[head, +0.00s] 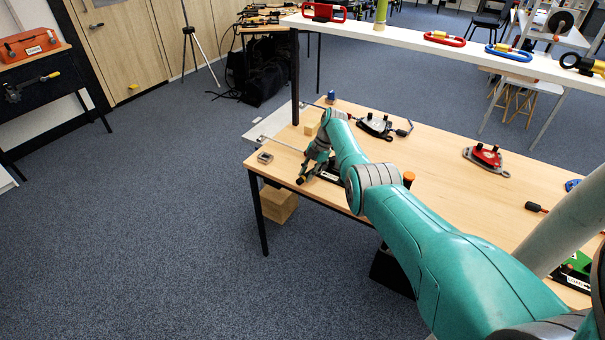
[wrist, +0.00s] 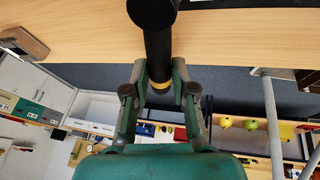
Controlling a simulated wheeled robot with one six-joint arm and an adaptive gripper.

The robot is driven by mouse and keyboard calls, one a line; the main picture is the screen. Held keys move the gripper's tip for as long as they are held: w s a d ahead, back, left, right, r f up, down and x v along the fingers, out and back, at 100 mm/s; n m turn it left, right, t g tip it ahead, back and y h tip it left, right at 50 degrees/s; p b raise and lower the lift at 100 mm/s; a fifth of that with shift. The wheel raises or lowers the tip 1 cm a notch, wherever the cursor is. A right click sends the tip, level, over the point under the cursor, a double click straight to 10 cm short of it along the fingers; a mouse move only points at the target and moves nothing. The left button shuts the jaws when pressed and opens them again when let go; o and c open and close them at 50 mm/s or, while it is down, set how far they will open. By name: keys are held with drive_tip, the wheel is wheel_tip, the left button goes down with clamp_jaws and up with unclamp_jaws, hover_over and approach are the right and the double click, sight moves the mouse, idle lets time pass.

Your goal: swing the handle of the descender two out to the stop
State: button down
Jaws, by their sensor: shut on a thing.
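My gripper (wrist: 159,92) has its two fingers on either side of a black handle (wrist: 158,50) with a yellow band, and is shut on it. The handle's thick round black end (wrist: 152,12) shows at the top of the wrist view. In the head view my gripper (head: 308,172) is low over the left front part of the table, next to a dark device (head: 331,172) mostly hidden by my arm. I cannot read a number on this device, so which descender it is cannot be told from a label. The handle's angle to its stop is hidden.
A grey and black device (head: 375,125) and a red one (head: 487,160) lie farther back on the wooden table (head: 430,170). A small metal block (head: 265,157) sits near the left edge. A white shelf (head: 470,50) with carabiners stands above the back. An orange-topped post (head: 408,177) is beside my arm.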

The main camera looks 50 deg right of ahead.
drive_tip(key=shift+s+n, duration=0.25)
drive_tip(key=shift+n, duration=0.15)
drive_tip(key=c, duration=0.9)
unclamp_jaws()
drive_tip(key=shift+c, duration=0.2)
drive_tip(key=shift+d, duration=0.1)
drive_tip(key=v, duration=1.2)
drive_tip(key=shift+w+f, duration=0.1)
